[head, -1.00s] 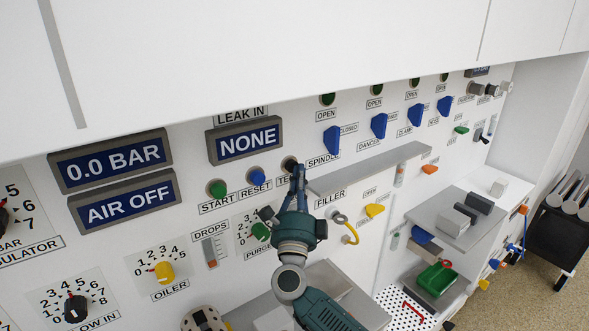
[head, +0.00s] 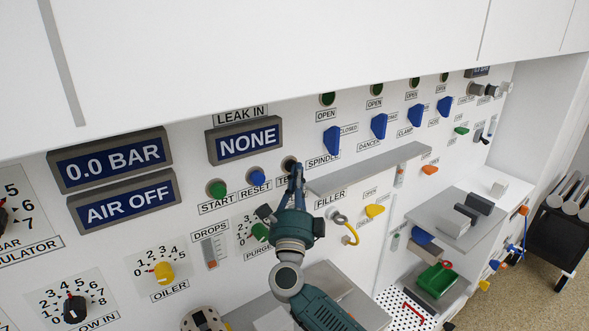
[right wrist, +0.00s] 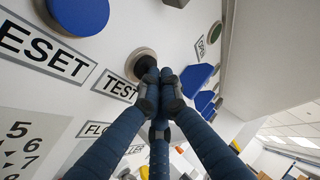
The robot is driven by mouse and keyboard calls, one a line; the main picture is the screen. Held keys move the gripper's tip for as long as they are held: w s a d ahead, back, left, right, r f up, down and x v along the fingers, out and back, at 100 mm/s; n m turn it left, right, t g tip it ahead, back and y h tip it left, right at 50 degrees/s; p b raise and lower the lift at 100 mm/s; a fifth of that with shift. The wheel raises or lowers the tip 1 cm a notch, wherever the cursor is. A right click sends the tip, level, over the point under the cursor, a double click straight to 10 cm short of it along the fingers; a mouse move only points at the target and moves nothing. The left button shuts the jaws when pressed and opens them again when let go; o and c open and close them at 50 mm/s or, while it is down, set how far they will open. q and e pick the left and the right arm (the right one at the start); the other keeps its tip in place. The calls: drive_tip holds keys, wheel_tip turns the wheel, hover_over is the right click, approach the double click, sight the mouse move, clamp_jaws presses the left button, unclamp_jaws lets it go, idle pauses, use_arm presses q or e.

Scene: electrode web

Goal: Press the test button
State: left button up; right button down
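The test button (head: 290,165) is a dark round button in a grey ring, right of the blue reset button (head: 256,175). Its label is partly hidden behind my gripper in the head view. In the right wrist view the test button (right wrist: 141,64) sits above the TEST label, partly behind the fingertips. My right gripper (head: 297,170) points up at the panel with its fingers together and nothing between them. In the right wrist view its fingertips (right wrist: 160,76) overlap the button's lower right edge; I cannot tell whether they touch it.
A green start button (head: 217,188) is further left. A grey ledge (head: 368,168) juts out just right of my gripper. Blue levers (head: 379,125) line the panel at the right.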

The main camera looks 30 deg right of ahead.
drive_tip(key=shift+s, duration=0.15)
drive_tip(key=shift+s+p, duration=0.55)
drive_tip(key=shift+s, duration=0.5)
drive_tip(key=shift+d, duration=0.1)
drive_tip(key=s+p, duration=0.1)
drive_tip(key=s, duration=0.4)
drive_tip(key=shift+d+p, duration=0.2)
drive_tip(key=shift+p, duration=0.2)
